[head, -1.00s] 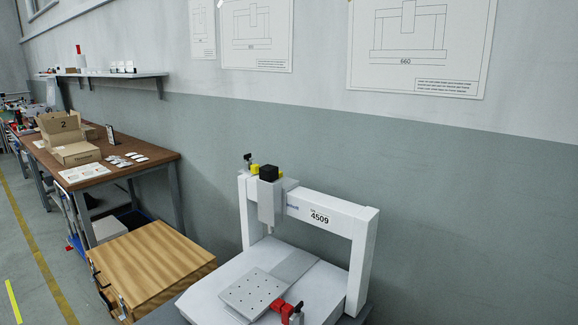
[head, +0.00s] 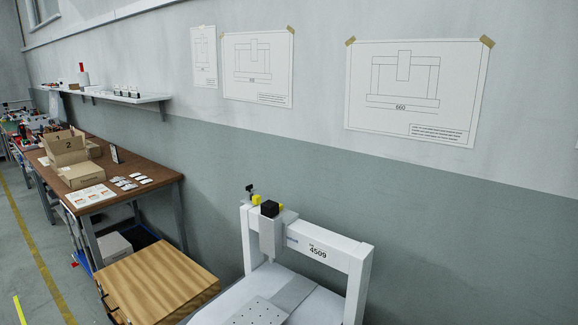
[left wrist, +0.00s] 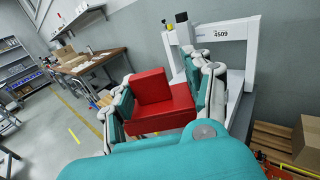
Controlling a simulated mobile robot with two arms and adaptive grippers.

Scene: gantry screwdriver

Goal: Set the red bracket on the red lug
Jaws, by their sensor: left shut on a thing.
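The red bracket (left wrist: 172,106) is a blocky part with an upright wall and a flat base. It shows in the left wrist view between the teal-padded fingers of my left gripper (left wrist: 164,95), which is shut on it. The white gantry machine (left wrist: 215,32) stands beyond the gripper. In the head view the gantry (head: 318,247) spans a pale machine bed, and a perforated plate (head: 256,312) is cut off by the bottom edge. The red lug is not visible in either current view. My right gripper is not in view.
A wooden-topped cabinet (head: 160,282) stands left of the gantry. Behind it is a workbench (head: 150,172) with cardboard boxes (head: 82,172) and small white parts. A wall shelf (head: 125,98) hangs above. In the left wrist view, a cardboard box (left wrist: 307,143) sits at the right edge.

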